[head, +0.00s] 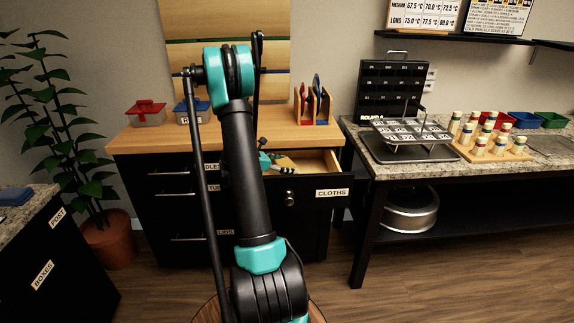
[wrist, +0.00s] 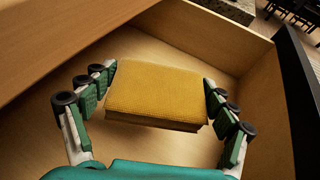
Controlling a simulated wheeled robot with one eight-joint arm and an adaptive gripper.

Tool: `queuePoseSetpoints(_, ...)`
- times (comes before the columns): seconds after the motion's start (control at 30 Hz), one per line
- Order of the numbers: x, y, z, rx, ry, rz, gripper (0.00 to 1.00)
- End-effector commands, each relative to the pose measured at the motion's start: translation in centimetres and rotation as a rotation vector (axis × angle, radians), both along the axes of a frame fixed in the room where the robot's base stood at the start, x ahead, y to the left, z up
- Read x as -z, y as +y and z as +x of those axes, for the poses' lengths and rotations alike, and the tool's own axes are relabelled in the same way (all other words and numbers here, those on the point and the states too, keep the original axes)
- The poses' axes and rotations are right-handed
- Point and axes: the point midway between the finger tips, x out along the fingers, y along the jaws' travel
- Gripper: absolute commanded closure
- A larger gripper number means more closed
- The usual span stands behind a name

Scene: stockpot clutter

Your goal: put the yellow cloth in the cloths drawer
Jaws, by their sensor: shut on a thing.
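The yellow cloth (wrist: 157,93) is a folded block between the two green fingers of my gripper (wrist: 160,84) in the wrist view. The fingers are shut on its left and right sides. The open cloths drawer (wrist: 262,98) surrounds it, with pale wooden walls and floor. The cloth is inside the drawer's outline; I cannot tell whether it touches the floor. In the head view, the drawer front (head: 318,193) bears a CLOTHS label, and my gripper (head: 270,163) is at the drawer, partly hidden by my arm.
The wooden counter top (head: 140,143) overhangs the drawer's back part. A red-lidded box (head: 148,112), a blue-lidded box (head: 190,112) and a wooden rack (head: 313,105) stand on it. A granite-topped table (head: 400,172) with a wire rack and bottles stands at right.

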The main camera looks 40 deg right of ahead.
Motion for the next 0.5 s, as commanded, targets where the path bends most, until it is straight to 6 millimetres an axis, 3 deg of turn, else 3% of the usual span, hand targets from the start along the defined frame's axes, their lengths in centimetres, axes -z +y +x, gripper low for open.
queuePoseSetpoints(0.4, 0.87, 0.02, -0.02, 0.000, 0.000, 0.000, 0.43)
queuePoseSetpoints(0.43, 0.88, 0.02, -0.02, 0.000, 0.000, 0.000, 0.11)
queuePoseSetpoints(0.5, 0.89, 0.02, -0.02, 0.000, 0.000, 0.000, 0.02)
